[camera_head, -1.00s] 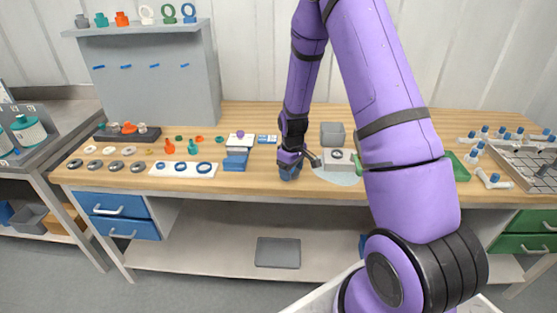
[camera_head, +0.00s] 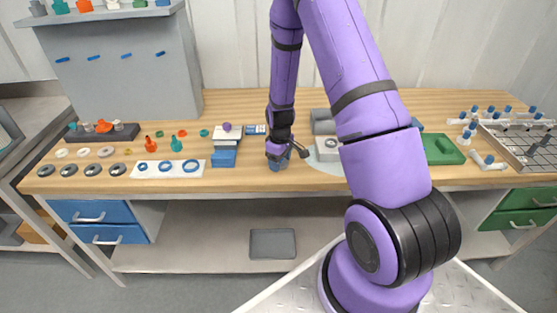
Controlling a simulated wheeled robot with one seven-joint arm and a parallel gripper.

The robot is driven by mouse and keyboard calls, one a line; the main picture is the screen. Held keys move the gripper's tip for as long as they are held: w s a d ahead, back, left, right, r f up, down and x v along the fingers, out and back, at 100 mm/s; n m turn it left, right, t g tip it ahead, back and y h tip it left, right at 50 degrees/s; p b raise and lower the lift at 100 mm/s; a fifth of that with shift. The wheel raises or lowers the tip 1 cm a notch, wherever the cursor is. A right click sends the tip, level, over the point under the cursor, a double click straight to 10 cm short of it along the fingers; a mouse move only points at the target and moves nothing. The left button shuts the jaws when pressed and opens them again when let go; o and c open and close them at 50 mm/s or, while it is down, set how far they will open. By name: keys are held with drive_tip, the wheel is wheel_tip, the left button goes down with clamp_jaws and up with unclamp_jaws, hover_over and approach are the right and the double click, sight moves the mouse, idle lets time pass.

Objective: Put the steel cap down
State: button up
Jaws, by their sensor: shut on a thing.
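My gripper (camera_head: 278,163) is low over the middle of the bench, at or just above the wooden top. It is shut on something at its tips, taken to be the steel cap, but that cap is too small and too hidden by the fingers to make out. Several grey, ring-like discs (camera_head: 93,170) lie in a row at the left front of the bench, apart from the gripper.
A blue block (camera_head: 223,158) stands left of the gripper, and a white strip with blue rings (camera_head: 167,170) lies farther left. A grey-white fixture (camera_head: 327,150) is close on the right, partly behind my arm. A green tray (camera_head: 441,149) and a rack (camera_head: 520,146) are farther right.

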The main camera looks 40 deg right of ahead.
drive_tip(key=shift+f, duration=0.15)
drive_tip(key=o, duration=1)
wheel_tip(320, 180, up, 12)
drive_tip(key=shift+r, duration=0.15)
drive_tip(key=s+a+r+m+t, duration=0.1)
drive_tip(key=s+a+r, duration=0.2)
drive_tip(key=r, duration=0.4)
drive_tip(key=s+a+r+t, duration=0.1)
drive_tip(key=s+a+r, duration=0.15)
drive_tip(key=r, duration=0.45)
drive_tip(key=s+a+r+m+t, duration=0.1)
drive_tip(key=s+a+r, duration=0.15)
drive_tip(key=r, duration=0.45)
drive_tip(key=s+a+r, duration=0.1)
drive_tip(key=s+r, duration=0.2)
drive_tip(key=s, duration=0.3)
drive_tip(key=s+a+r+m+t, duration=0.1)
drive_tip(key=s+a+r, duration=0.1)
drive_tip(key=s, duration=0.4)
drive_tip(key=s+a+r+m+t, duration=0.1)
drive_tip(key=s+a+r, duration=0.1)
drive_tip(key=s+r, duration=0.2)
drive_tip(key=shift+s+a+r, duration=0.1)
drive_tip(key=shift+s+r, duration=0.1)
drive_tip(key=shift+s, duration=0.45)
drive_tip(key=shift+s+r, duration=0.2)
drive_tip(key=shift+s, duration=0.45)
